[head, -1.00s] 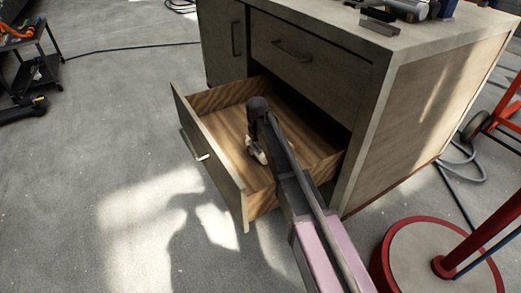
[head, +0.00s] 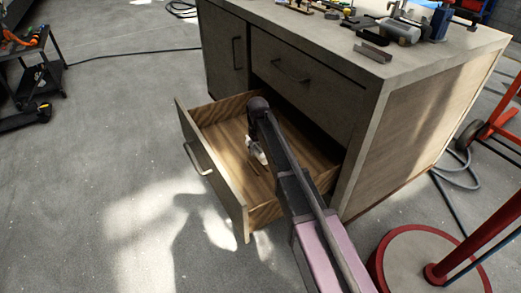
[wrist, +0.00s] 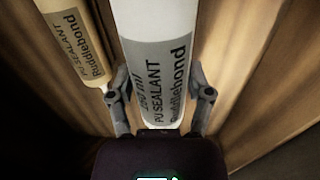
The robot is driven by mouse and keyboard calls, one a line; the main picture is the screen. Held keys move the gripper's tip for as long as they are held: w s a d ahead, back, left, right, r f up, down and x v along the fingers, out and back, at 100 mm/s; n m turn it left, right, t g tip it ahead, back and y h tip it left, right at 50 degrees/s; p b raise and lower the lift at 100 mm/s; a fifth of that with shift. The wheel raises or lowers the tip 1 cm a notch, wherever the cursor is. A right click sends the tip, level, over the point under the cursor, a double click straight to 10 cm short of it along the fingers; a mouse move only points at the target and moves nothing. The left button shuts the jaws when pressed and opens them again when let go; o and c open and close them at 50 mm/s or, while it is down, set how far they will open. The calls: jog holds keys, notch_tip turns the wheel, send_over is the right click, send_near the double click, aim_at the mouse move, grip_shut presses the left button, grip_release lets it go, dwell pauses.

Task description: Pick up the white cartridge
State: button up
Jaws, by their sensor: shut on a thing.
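The white cartridge (wrist: 160,30) has a grey label reading "PU SEALANT Ruddlebond". It lies between the two fingers of my gripper (wrist: 158,88) in the wrist view, and the gripper is shut on it. In the head view the white cartridge (head: 256,152) shows as a small pale shape below my wrist, inside the open drawer's outline. My arm hides part of it, and I cannot tell how far it is above the drawer floor. A cream cartridge (wrist: 76,40) with a tan label lies left of it in the wrist view.
The open wooden drawer (head: 222,190) juts out from the grey cabinet (head: 315,75). Its walls surround my gripper. Tools and metal parts (head: 400,32) lie on the cabinet top. A red-rimmed round base (head: 415,262) stands at lower right.

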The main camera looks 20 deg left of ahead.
aim_at(258, 145)
jog(key=shift+r+p, duration=1.1)
jog(key=shift+r, duration=0.3)
jog(key=shift+r, duration=0.1)
jog(key=shift+r+p, duration=2.2)
jog(key=shift+p, duration=0.05)
jog(key=shift+r+p, duration=0.65)
notch_tip(258, 145, up, 46)
jog(key=p, duration=4.6)
